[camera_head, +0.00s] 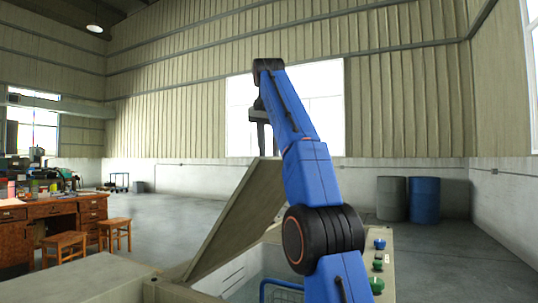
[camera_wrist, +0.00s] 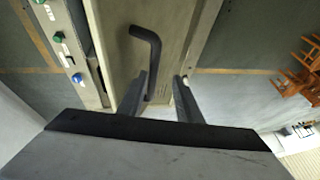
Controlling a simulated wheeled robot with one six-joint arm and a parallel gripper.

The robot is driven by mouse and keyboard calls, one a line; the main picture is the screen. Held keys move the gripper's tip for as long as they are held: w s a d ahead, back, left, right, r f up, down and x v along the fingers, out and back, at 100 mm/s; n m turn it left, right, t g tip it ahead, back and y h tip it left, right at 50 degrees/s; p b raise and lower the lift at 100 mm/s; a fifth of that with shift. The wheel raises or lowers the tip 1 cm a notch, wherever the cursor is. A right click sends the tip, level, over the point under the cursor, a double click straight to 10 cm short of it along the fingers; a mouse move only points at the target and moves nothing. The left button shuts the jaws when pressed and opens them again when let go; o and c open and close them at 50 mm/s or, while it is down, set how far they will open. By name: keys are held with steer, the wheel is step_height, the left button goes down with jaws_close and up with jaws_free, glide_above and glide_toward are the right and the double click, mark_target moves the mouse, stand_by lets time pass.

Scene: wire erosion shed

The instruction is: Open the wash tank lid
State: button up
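The wash tank lid (camera_head: 240,215) is a beige panel. In the head view it stands tilted up at a steep angle, with the tank opening showing below it. In the wrist view the lid (camera_wrist: 118,62) carries a black bent bar handle (camera_wrist: 153,60). My gripper (camera_wrist: 166,78) has its two fingers apart, with the lower part of the handle seen between them, nearer the left finger. A clear gap shows beside the right finger. Whether a finger touches the handle I cannot tell. In the head view my gripper (camera_head: 262,135) is at the lid's upper edge, partly hidden by my blue arm.
A blue wire basket (camera_head: 282,288) shows in the tank opening. A control strip with blue and green buttons (camera_head: 378,265) runs along the right side. A wooden desk (camera_head: 55,212) and stools (camera_head: 115,225) stand at left. Drums (camera_head: 424,198) stand at the back right.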

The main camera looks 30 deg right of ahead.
steer(key=shift+s+a, duration=0.9)
steer(key=shift+s, duration=0.9)
steer(key=shift+s+a, duration=0.95)
steer(key=shift+s, duration=0.85)
steer(key=shift+s+a, duration=0.9)
steer(key=shift+s, duration=0.9)
